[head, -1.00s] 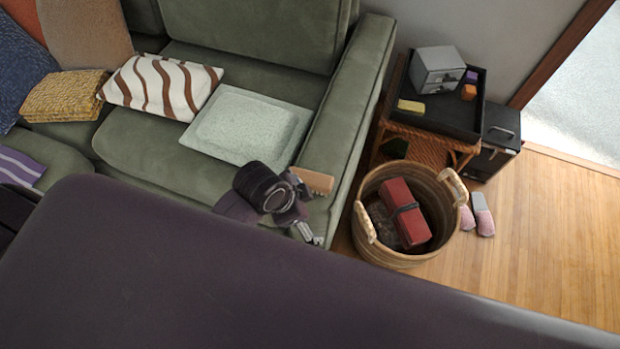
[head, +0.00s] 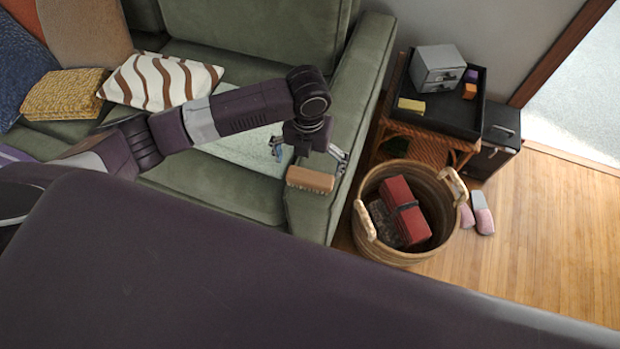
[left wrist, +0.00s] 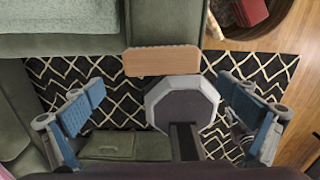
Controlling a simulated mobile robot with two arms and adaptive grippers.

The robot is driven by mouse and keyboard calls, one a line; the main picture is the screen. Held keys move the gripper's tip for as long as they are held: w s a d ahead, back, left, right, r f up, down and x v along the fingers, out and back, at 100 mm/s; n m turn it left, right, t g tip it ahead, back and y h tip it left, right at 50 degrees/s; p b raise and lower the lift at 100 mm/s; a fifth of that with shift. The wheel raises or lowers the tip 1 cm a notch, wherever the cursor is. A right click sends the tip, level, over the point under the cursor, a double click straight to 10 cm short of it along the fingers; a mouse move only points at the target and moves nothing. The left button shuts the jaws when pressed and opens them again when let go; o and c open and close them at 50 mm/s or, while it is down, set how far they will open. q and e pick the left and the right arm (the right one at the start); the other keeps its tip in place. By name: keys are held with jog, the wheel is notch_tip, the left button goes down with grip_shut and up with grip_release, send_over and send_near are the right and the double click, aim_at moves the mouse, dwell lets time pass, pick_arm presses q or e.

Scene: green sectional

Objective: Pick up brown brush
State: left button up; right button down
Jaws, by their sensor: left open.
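The brown brush (head: 310,179) lies at the front end of the green sofa's right armrest. It has a wooden back with paler bristles along its near side. In the left wrist view the brush (left wrist: 162,61) shows as a tan bar at upper middle, beyond the two fingertips. My left gripper (head: 309,155) is open and empty, just behind and above the brush in the head view, its fingers spread to either side. In the left wrist view my left gripper (left wrist: 161,95) has its blue-padded fingers wide apart, not touching the brush. My right gripper is not in view.
A round wicker basket (head: 371,249) holding a red case (head: 402,205) stands right of the armrest (head: 357,95). A wicker side table with a black tray (head: 437,114) is behind it. Pink slippers (head: 483,215) lie on the wood floor. A patterned rug (left wrist: 265,72) is below.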

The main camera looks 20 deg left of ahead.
aim_at(310, 176)
pick_arm(q)
jog(key=f, duration=0.7)
jog(key=shift+w+d+f+p, duration=0.1)
jog(key=shift+w+f+p, duration=0.15)
jog(key=shift+p, duration=0.1)
jog(key=shift+r, duration=0.1)
jog(key=c, duration=0.9)
